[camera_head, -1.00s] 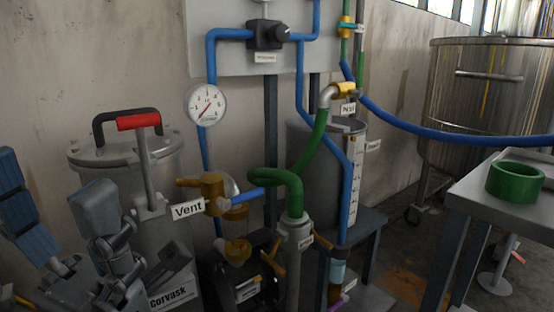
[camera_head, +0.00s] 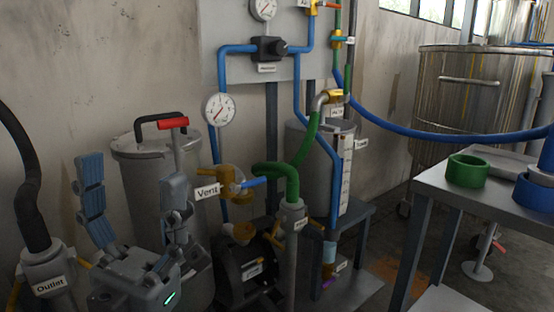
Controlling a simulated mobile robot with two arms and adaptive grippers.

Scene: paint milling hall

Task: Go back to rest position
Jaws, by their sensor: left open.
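My left gripper (camera_head: 133,200) is at the lower left of the head view. Its two fingers stand apart and point up, with nothing between them. It is in front of a grey lidded pot (camera_head: 150,165) with a black handle and a red-gripped lever (camera_head: 173,124). The fingers hide part of the pot. The brass vent valve (camera_head: 226,181), labelled "Vent", is to the right of the gripper and apart from it. My right gripper does not show.
A pipe labelled "Outlet" (camera_head: 50,278) with a black hose (camera_head: 25,175) stands at the left. A dark pump (camera_head: 245,270) stands right of the gripper. A metal table (camera_head: 470,200) bears a green ring (camera_head: 467,171) and a blue ring (camera_head: 535,192). A large steel tank (camera_head: 455,110) stands behind.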

